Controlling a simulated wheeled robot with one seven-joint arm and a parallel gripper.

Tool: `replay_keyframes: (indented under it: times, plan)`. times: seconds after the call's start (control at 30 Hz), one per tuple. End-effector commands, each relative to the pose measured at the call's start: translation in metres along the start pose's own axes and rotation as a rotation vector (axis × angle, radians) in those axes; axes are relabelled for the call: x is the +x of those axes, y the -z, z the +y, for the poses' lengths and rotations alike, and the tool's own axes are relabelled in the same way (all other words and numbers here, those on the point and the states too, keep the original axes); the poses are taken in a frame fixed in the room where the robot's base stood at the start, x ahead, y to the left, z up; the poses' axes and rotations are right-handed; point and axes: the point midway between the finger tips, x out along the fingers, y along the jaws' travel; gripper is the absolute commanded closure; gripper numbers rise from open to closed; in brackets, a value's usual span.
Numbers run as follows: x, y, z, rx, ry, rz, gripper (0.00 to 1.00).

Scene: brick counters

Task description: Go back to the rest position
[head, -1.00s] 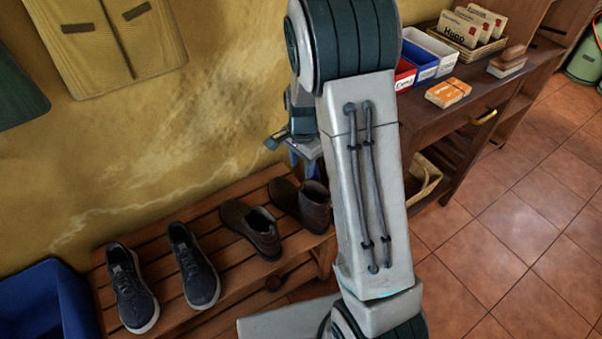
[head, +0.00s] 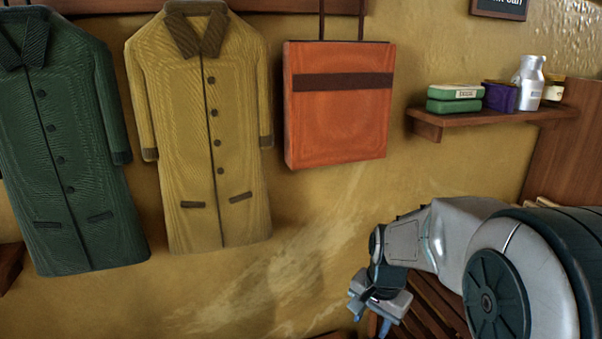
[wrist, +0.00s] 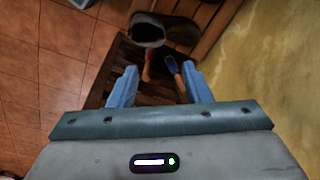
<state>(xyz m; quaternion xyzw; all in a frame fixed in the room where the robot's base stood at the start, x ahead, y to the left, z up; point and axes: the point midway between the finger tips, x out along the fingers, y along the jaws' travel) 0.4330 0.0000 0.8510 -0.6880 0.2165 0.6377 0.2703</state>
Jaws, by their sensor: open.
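My gripper (head: 372,318) is at the lower right of the head view, in front of the yellow wall and beyond my bent arm. In the wrist view my gripper (wrist: 155,88) points down with its two blue fingers well apart. Nothing is between the fingers. A dark brown shoe (wrist: 178,30) shows past the fingertips, on or by the slatted wooden bench (wrist: 205,35). Two small things with an orange-red and a blue part lie lower down, blurred and partly hidden.
A green coat (head: 65,150), a tan coat (head: 205,140) and an orange bag (head: 335,115) hang on the wall. A wall shelf (head: 490,117) at the right holds green boxes (head: 455,98), a purple container (head: 499,96) and a silver bottle (head: 529,82). Tiled floor (wrist: 40,60) is left in the wrist view.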

Motion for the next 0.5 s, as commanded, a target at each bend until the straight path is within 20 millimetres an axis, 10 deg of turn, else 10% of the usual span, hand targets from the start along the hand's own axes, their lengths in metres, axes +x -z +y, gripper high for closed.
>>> replay_keyframes:
  times: [0.2, 0.5]
  plan:
    - [-0.100, -0.040, 0.027, -0.278, 0.036, 0.058, 0.56]
    - [-0.172, -0.086, 0.064, -0.602, 0.023, 0.144, 0.56]
